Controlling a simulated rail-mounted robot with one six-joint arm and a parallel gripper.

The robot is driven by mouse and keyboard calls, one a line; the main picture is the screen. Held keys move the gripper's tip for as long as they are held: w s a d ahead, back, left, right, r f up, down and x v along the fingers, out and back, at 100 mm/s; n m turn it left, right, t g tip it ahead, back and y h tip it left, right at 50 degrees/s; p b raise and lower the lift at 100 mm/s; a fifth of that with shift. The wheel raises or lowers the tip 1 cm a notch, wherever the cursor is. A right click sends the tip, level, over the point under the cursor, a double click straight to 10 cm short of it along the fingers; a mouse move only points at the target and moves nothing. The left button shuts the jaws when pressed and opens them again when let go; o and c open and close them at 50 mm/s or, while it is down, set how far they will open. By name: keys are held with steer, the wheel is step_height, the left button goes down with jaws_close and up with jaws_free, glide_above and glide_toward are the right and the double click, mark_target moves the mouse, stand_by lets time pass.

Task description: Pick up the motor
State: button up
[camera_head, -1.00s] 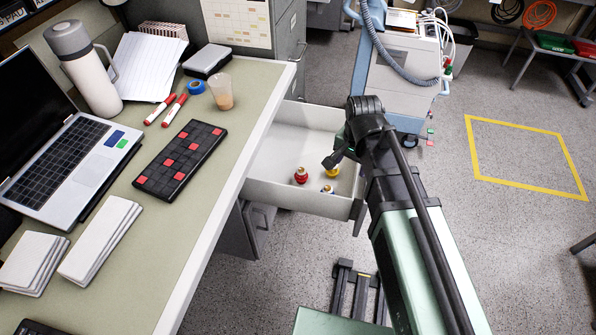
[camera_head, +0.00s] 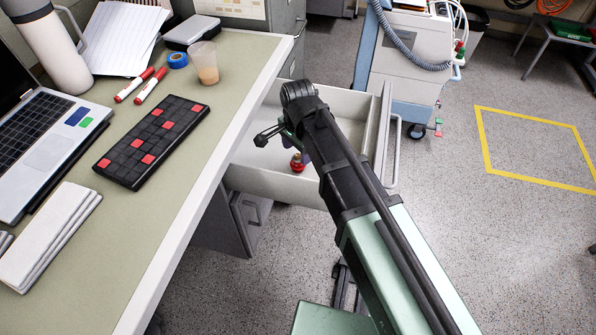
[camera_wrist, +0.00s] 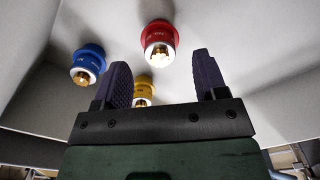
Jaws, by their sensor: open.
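Three small round-bodied pieces with brass-coloured metal ends lie in the open drawer (camera_head: 262,185); I cannot tell which is the motor. The red piece (camera_wrist: 158,44) is ahead of my gripper (camera_wrist: 163,78), roughly between the finger lines. The blue piece (camera_wrist: 88,62) is left of the fingers. In the head view, the red piece (camera_head: 297,162) shows beside my gripper (camera_head: 284,158); my arm hides the other two. My gripper is open and empty, in the drawer space.
The drawer walls surround my gripper, and the desk edge (camera_head: 213,160) is close on the left. A wheeled machine (camera_head: 410,65) stands beyond the drawer. A laptop (camera_head: 45,140) and a black-and-red grid board (camera_head: 150,140) lie on the desk.

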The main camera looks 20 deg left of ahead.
mark_target(298, 156)
step_height(298, 156, down, 5)
steer(key=b, duration=0.5)
steer(key=shift+f, duration=0.2)
steer(key=shift+r, duration=0.25)
steer(key=c, duration=0.9)
